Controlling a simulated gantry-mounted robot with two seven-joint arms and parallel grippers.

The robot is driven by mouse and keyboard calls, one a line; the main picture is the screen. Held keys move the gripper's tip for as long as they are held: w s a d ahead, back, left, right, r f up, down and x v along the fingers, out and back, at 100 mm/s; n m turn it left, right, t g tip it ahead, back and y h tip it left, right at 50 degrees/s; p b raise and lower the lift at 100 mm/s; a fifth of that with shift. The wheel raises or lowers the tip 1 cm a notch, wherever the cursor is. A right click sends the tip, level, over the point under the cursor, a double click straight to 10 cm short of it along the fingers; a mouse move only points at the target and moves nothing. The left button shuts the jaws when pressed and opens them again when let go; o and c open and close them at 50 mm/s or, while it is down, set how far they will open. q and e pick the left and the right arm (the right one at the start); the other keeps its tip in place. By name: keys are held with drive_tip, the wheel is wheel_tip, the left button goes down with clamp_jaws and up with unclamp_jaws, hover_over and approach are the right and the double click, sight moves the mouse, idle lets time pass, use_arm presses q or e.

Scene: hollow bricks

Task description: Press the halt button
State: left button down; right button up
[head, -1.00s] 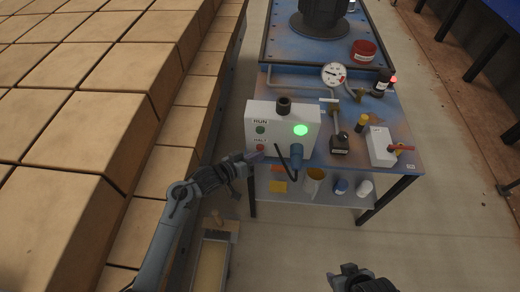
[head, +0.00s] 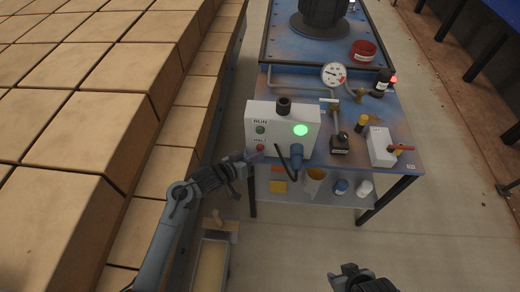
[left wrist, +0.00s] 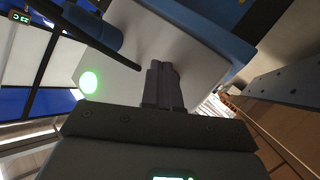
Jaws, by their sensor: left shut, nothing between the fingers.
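The white control box (head: 282,122) stands on the near edge of the blue table. Its front has a green button (head: 260,130) under RUN, and the red halt button (head: 260,148) lower down. A round green lamp (head: 300,130) glows on its right; it also shows in the left wrist view (left wrist: 89,82). My left gripper (head: 254,156) is shut and empty, its fingertips just below the halt button. In the left wrist view the shut fingers (left wrist: 162,72) point at the box face; the button is hidden there and contact cannot be told. My right gripper (head: 358,274) is at the bottom edge, its jaws unclear.
A blue connector with a black cable (head: 296,156) sits on the box front, right of the left gripper. Stacked bricks (head: 60,150) line the left.

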idle(0.5)
use_arm(q)
drive_tip(key=shift+w, duration=0.45)
idle(0.3)
drive_tip(key=shift+s, duration=0.1)
drive_tip(key=shift+s+r+p, duration=0.1)
drive_tip(key=shift+s+p, duration=0.2)
drive_tip(key=shift+p, duration=0.5)
